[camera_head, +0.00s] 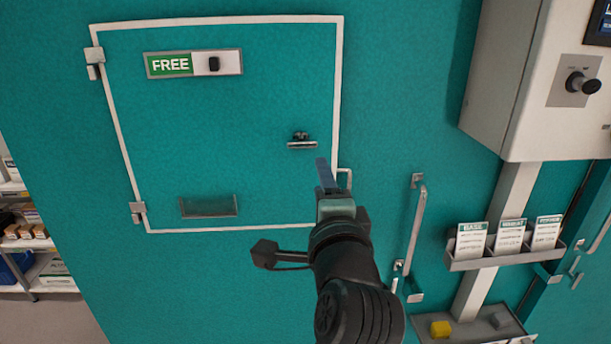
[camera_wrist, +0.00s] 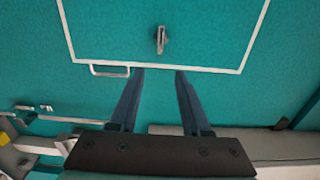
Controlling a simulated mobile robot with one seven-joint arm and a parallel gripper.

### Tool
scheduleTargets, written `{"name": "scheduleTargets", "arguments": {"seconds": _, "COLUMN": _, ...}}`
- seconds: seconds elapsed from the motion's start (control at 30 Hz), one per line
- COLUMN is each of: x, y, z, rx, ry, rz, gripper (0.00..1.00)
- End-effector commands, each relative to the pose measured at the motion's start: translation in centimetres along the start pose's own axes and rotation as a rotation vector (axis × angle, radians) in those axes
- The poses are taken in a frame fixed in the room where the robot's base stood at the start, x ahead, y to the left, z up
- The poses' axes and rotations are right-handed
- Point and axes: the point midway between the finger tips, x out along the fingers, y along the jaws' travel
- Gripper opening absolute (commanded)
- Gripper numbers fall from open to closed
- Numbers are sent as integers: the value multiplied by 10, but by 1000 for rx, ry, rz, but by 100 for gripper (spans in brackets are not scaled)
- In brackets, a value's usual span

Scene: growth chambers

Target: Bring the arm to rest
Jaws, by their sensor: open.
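My gripper (camera_head: 326,172) is raised in front of the teal wall in the head view, just below and right of the door's metal latch (camera_head: 301,141). In the wrist view my gripper (camera_wrist: 157,75) shows two dark blue fingers spread apart with nothing between them. The latch (camera_wrist: 160,40) lies beyond the fingertips there. The white-framed door (camera_head: 230,120) looks shut, and its sign (camera_head: 193,64) reads FREE. A small white handle (camera_head: 345,180) sits at the door's lower right edge, partly behind my gripper; it also shows in the wrist view (camera_wrist: 109,71), left of the fingers.
A long vertical handle (camera_head: 416,228) is right of my arm. A rack of labelled cards (camera_head: 506,245) and a tray with a yellow block (camera_head: 440,329) stand further right, below a grey control box (camera_head: 530,90). Stocked shelves (camera_head: 30,240) are at the far left.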

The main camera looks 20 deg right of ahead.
Motion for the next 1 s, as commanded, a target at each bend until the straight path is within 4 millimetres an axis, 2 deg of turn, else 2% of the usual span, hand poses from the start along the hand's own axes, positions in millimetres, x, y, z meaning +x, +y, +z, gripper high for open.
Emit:
{"name": "scheduleTargets", "arguments": {"seconds": 0.17, "x": -1, "y": -4, "z": 1, "rx": -15, "ry": 0, "rz": -9, "gripper": 48}}
{"name": "scheduleTargets", "arguments": {"seconds": 0.27, "x": -8, "y": -30, "z": 10, "rx": -127, "ry": -1, "rz": -69, "gripper": 48}}
{"name": "scheduleTargets", "arguments": {"seconds": 0.33, "x": -20, "y": -62, "z": 23, "rx": -275, "ry": 6, "rz": -150, "gripper": 48}}
{"name": "scheduleTargets", "arguments": {"seconds": 0.43, "x": -49, "y": -120, "z": 50, "rx": -550, "ry": 41, "rz": -305, "gripper": 48}}
{"name": "scheduleTargets", "arguments": {"seconds": 0.5, "x": -76, "y": -158, "z": 71, "rx": -747, "ry": 87, "rz": -422, "gripper": 48}}
{"name": "scheduleTargets", "arguments": {"seconds": 0.6, "x": -120, "y": -204, "z": 99, "rx": -993, "ry": 177, "rz": -577, "gripper": 48}}
{"name": "scheduleTargets", "arguments": {"seconds": 0.7, "x": -160, "y": -234, "z": 121, "rx": -1180, "ry": 275, "rz": -700, "gripper": 48}}
{"name": "scheduleTargets", "arguments": {"seconds": 0.83, "x": -197, "y": -256, "z": 138, "rx": -1321, "ry": 373, "rz": -796, "gripper": 48}}
{"name": "scheduleTargets", "arguments": {"seconds": 1.0, "x": -211, "y": -263, "z": 144, "rx": -1378, "ry": 419, "rz": -831, "gripper": 48}}
